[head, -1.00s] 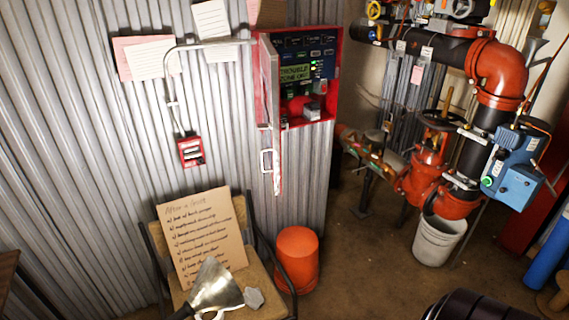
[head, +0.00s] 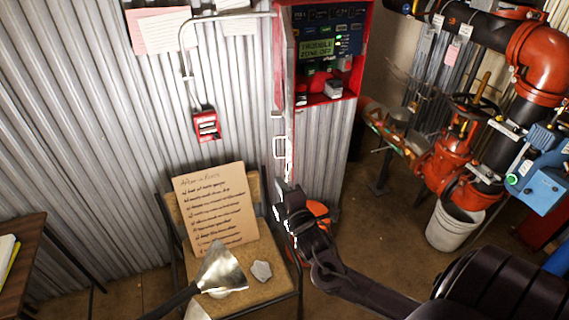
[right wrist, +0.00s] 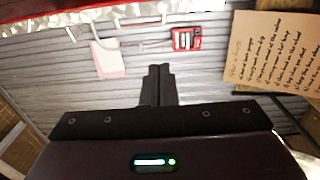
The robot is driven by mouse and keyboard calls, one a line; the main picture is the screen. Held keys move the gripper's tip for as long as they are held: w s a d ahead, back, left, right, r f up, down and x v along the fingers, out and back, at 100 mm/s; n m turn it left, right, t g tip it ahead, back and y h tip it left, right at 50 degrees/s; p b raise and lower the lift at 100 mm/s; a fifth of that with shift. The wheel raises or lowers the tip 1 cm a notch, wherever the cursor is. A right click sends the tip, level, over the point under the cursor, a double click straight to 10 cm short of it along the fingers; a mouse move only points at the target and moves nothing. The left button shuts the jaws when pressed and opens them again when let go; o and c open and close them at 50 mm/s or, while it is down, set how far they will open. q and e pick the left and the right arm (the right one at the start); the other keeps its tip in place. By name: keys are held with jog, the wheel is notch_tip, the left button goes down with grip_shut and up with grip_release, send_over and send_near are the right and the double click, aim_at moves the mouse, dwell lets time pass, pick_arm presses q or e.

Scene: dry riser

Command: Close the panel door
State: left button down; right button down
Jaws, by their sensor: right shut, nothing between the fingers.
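The red alarm panel (head: 362,60) is on the corrugated wall, with its display and buttons exposed. Its door (head: 281,90) stands open, seen nearly edge-on along the panel's left side, with a pale handle (head: 280,147) low on it. My right gripper (head: 284,192) is just below the door's lower end in the head view; whether they touch cannot be told. In the right wrist view its fingers (right wrist: 158,72) are shut and empty, pointing toward the wall. A red, pale-edged strip crosses the top left there, probably the door. My left gripper is not in view.
A chair (head: 262,292) holding a cardboard sign (head: 215,208), a metal scoop (head: 220,268) and a stone (head: 261,270) stands below. An orange bucket (head: 318,208) is partly behind my right gripper. Red valves and pipes (head: 450,160) and a white bucket (head: 455,228) are right.

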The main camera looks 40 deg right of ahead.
aim_at(275, 155)
jog(key=w+d+p, duration=0.1)
jog(key=w, duration=0.1)
jog(key=w+d+p, duration=0.3)
jog(key=w, duration=0.2)
jog(key=shift+d+r+p, duration=0.1)
jog(key=shift+d+p, duration=0.1)
jog(key=shift+p, duration=0.15)
jog(key=shift+s+d, duration=0.4)
jog(key=shift+f, duration=0.2)
